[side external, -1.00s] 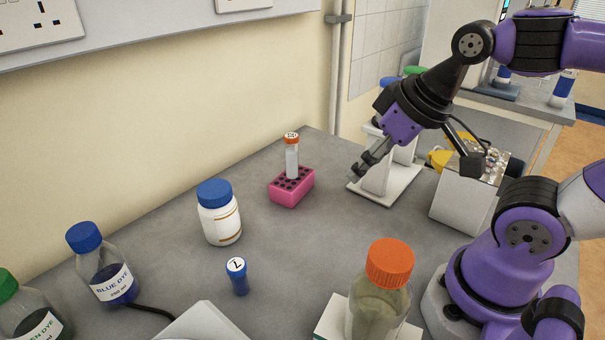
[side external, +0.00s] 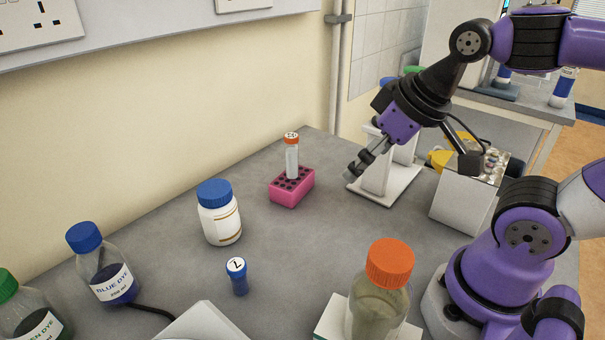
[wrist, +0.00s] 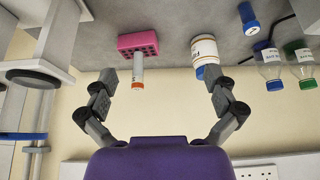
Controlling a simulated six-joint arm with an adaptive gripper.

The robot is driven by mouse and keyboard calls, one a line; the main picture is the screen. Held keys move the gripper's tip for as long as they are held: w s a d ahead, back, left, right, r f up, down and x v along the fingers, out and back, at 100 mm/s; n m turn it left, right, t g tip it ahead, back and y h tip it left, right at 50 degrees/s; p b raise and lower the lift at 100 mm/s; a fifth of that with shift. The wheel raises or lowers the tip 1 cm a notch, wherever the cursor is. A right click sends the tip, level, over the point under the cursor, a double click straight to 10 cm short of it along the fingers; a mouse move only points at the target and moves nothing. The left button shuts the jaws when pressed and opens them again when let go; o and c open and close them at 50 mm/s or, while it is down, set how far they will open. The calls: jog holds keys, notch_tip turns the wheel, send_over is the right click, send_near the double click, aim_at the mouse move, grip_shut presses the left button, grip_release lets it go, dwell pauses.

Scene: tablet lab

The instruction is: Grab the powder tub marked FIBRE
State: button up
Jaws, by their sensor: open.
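A white powder tub (side external: 221,225) with a blue lid and thin gold-brown bands stands upright on the grey bench. Its marking is turned away in the side view. In the wrist view the tub (wrist: 205,50) shows dark lettering, too small to read surely, and appears just beyond the right finger. My gripper (side external: 352,172) is open and empty, above the bench to the right of the tub and beyond the pink rack. In the wrist view my gripper (wrist: 160,75) has its fingers spread wide.
A pink rack (side external: 292,188) holding an orange-capped tube (side external: 292,160) stands between tub and gripper. A small blue vial (side external: 238,280) is in front of the tub. Dye bottles (side external: 103,270) stand left, an orange-capped bottle (side external: 380,300) in front. A white stand (side external: 385,185) is close behind my gripper.

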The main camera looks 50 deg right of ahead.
jog(key=w+a+r+n+y, duration=0.1)
jog(key=w+a+n, duration=0.2)
jog(key=w, duration=0.4)
jog(key=n+g+y, duration=0.2)
jog(key=n, duration=0.2)
send_over(227, 190)
jog(key=s+d, duration=0.2)
notch_tip(227, 190, down, 5)
jog(key=shift+a+r, duration=0.1)
jog(key=shift+r, duration=0.05)
jog(key=x, duration=0.5)
jog(key=shift+w+a+r, duration=0.1)
jog(key=x, duration=0.6)
jog(key=shift+w, duration=0.25)
jog(key=c, duration=1.2)
